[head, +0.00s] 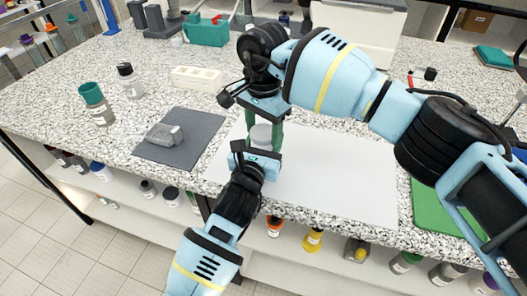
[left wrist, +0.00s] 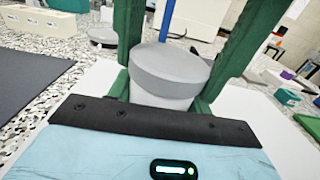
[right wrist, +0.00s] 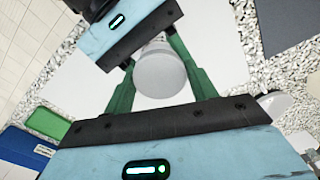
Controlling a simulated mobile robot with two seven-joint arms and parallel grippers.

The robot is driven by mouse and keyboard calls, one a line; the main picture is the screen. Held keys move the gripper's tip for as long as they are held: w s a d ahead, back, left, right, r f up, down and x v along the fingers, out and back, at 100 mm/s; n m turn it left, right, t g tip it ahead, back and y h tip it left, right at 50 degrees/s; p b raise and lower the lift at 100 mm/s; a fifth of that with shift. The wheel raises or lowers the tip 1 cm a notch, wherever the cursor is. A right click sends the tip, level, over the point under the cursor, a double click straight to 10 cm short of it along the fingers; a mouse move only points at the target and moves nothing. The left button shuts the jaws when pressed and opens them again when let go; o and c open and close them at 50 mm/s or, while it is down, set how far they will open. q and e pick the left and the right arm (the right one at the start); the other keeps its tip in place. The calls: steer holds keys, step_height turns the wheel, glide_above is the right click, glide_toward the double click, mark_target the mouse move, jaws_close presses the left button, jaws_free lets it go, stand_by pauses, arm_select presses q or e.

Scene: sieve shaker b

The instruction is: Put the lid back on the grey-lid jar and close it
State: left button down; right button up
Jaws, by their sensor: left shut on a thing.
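The grey lid (left wrist: 170,68) rests on top of the pale jar (left wrist: 160,98) in the left wrist view; I cannot tell if it is fully seated. My left gripper (head: 258,148) is shut on the jar's body from the front, holding it upright over the white sheet. My right gripper (head: 264,125) points down from above, its green fingers on either side of the lid. It looks open, with the round lid top (right wrist: 160,74) between its fingers in the right wrist view. The fingers partly hide the jar in the head view.
A white sheet (head: 340,170) lies under the jar. A dark grey mat (head: 190,150) with a grey object (head: 164,135) is to the left. A teal-capped bottle (head: 97,103), a black-capped bottle (head: 130,82) and a cream rack (head: 197,78) stand farther left. A green mat (head: 432,210) lies at right.

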steer(key=c, duration=0.6)
steer(key=shift+o, duration=0.2)
steer(key=shift+m, duration=1.6)
steer(key=o, duration=1.1)
steer(key=shift+r, duration=2.25)
steer(key=shift+c, duration=0.5)
steer(key=shift+r+n, duration=1.7)
steer(key=shift+r, duration=0.05)
